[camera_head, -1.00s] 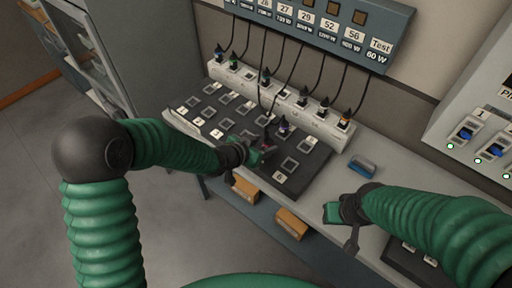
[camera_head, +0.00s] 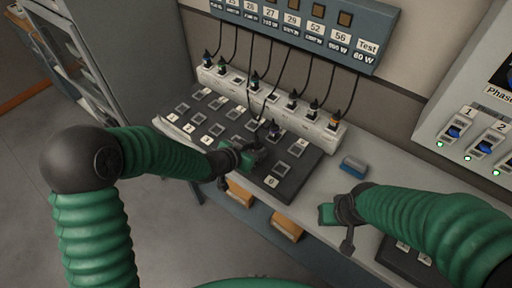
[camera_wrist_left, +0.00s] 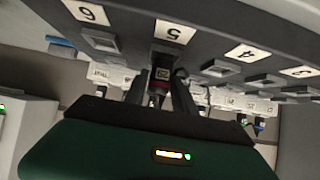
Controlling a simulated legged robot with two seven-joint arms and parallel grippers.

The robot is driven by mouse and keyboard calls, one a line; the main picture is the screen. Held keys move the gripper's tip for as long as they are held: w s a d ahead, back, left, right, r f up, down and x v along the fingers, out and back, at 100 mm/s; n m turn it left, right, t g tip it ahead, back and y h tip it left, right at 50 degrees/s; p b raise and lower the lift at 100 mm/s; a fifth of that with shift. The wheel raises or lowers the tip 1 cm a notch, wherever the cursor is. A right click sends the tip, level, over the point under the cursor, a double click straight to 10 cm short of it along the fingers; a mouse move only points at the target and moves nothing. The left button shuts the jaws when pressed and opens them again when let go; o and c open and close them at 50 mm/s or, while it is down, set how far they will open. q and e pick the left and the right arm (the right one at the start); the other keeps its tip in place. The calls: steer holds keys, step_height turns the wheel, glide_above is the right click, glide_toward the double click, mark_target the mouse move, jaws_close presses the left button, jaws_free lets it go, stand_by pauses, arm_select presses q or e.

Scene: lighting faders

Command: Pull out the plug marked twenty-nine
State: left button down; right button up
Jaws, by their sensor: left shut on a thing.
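My left gripper (camera_head: 252,156) is at the near side of the dark numbered board (camera_head: 178,119). It is shut on a small dark plug. In the left wrist view the fingers (camera_wrist_left: 161,90) close around this plug (camera_wrist_left: 163,75), in front of the spot labelled 5. Its small pale mark is too small to read. A label reading 29 (camera_head: 292,20) is on the blue-grey strip above, with a cable hanging below it.
A white socket strip (camera_head: 318,130) with several plugs and hanging cables runs behind the board. A switch panel (camera_head: 470,130) is at the right. Orange-brown blocks (camera_head: 287,225) are on the lower shelf.

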arm_select(q)
steer(key=shift+s+a+r+p, duration=0.1)
steer(key=shift+r+p, duration=0.2)
steer(key=shift+r, duration=0.15)
steer(key=shift+s+a+r+p, duration=0.1)
steer(key=shift+r+p, duration=0.2)
steer(key=shift+r, duration=0.1)
steer(key=shift+w+d+r+p, duration=0.15)
steer(key=shift+r+p, duration=1.35)
steer(key=shift+r, duration=0.05)
